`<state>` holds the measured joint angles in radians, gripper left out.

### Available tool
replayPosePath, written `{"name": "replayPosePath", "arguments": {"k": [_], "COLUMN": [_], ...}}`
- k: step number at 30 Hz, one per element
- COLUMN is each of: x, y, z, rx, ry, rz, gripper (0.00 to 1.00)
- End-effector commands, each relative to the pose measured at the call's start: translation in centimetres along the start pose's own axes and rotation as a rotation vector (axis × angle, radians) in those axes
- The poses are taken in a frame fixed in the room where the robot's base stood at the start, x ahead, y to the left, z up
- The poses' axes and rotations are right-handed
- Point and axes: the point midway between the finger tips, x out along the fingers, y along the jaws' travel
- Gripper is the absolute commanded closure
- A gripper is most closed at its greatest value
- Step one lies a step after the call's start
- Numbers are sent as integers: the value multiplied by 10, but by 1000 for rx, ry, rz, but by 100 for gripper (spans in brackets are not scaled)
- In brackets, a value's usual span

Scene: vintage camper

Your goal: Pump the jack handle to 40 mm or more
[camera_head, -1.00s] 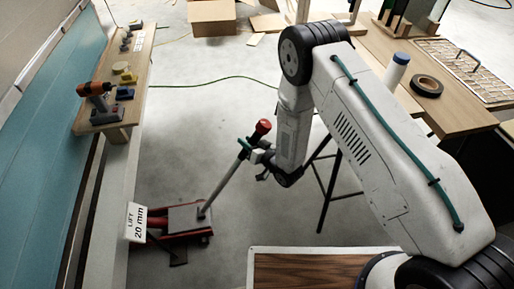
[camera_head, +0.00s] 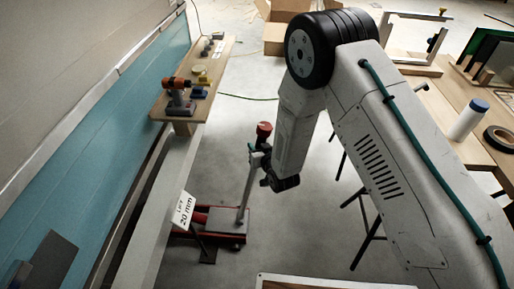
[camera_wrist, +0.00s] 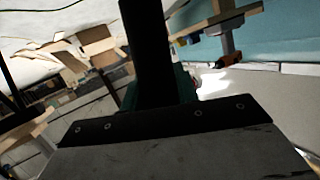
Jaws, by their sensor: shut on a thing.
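The red floor jack (camera_head: 222,222) sits on the floor beside the camper's side. Its grey handle (camera_head: 246,186) rises from it, leaning slightly right, with a red knob (camera_head: 264,128) above. My gripper (camera_head: 257,158) is shut on the jack handle near its top, just below the knob. A white sign (camera_head: 184,208) by the jack reads "LIFT 20 mm". In the wrist view a dark upright bar with green beside it fills the centre; I cannot tell whether it is the handle or a finger. The fingertips are mostly hidden.
A wooden shelf (camera_head: 205,88) on the left carries an orange drill (camera_head: 177,92) and small items. The teal camper wall (camera_head: 125,125) runs along the left. A workbench (camera_head: 450,105) with a white bottle (camera_head: 468,119) and black tape roll (camera_head: 501,138) stands right. Floor between is clear.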

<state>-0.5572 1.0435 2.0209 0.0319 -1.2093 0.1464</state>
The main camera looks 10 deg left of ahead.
Motion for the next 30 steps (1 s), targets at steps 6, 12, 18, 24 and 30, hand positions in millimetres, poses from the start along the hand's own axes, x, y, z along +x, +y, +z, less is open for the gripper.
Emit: {"name": "replayPosePath", "arguments": {"k": [6,12,18,24,30], "x": [4,3,2,-2,-31], "y": [-13,-7,-2,0,1], "z": [-4,-4,-4,-3,-4], "rx": [-9,-6,-3,-2,-2], "ry": [10,11,10,8,7], "rz": [-27,-18,-10,-8,-7], "gripper": [64,48,48,48,48]}}
